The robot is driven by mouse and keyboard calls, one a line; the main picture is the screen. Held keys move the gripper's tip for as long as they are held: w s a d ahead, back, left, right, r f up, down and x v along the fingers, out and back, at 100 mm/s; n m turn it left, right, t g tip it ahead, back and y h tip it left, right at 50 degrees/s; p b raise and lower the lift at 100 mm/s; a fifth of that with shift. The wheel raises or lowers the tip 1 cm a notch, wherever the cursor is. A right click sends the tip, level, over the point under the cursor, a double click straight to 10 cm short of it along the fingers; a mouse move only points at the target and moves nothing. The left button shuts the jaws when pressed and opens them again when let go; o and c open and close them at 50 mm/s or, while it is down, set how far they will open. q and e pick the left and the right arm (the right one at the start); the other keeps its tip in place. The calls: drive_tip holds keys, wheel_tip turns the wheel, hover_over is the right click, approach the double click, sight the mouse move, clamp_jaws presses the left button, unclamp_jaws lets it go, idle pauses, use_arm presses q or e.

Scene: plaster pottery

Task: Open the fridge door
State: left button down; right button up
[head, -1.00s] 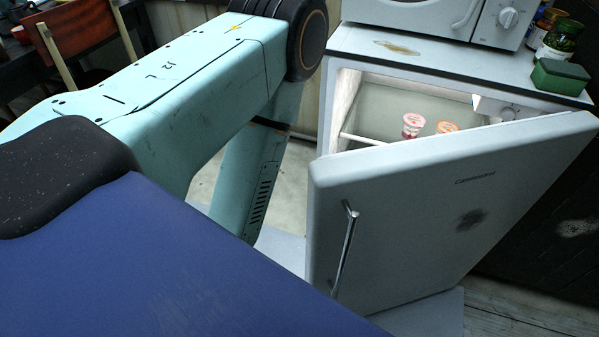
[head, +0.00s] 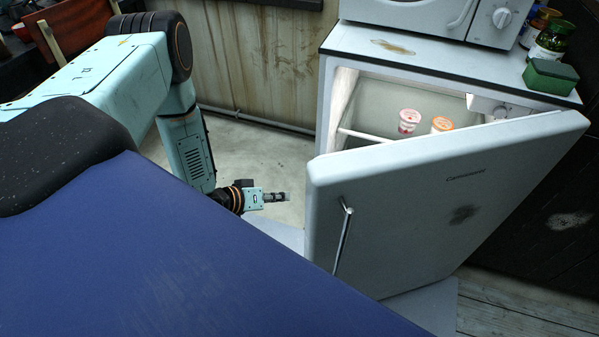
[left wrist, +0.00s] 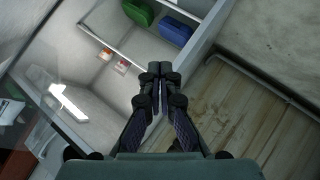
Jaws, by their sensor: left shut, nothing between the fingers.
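The fridge (head: 325,110) stands at the right, with its light grey door (head: 430,200) partly open and swung towards me. A metal handle (head: 344,238) is on the door's front near its left edge. My left gripper (head: 284,197) is to the left of the door, apart from it and from the handle. In the left wrist view its fingers (left wrist: 156,74) are together and empty, in front of the fridge interior (left wrist: 150,50). My right gripper is in neither view.
A microwave (head: 430,18), jars (head: 552,40) and a green box (head: 552,76) stand on top. The floor (head: 265,150) left of the fridge is clear.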

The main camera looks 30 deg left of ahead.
use_arm(q)
drive_tip(key=s+a+r+g+h, duration=0.1)
drive_tip(key=a+r+h, duration=0.1)
drive_tip(key=r+h, duration=0.45)
drive_tip(key=s+a+r+g+h, duration=0.1)
drive_tip(key=s+a+r+h, duration=0.15)
drive_tip(key=r+h, duration=0.35)
drive_tip(key=w+d+r+n+b, duration=0.1)
drive_tip(key=w+d, duration=0.1)
drive_tip(key=d, duration=0.9)
drive_tip(key=shift+w+d+y, duration=0.2)
drive_tip(key=shift+y, duration=0.25)
drive_tip(key=shift+r, duration=0.1)
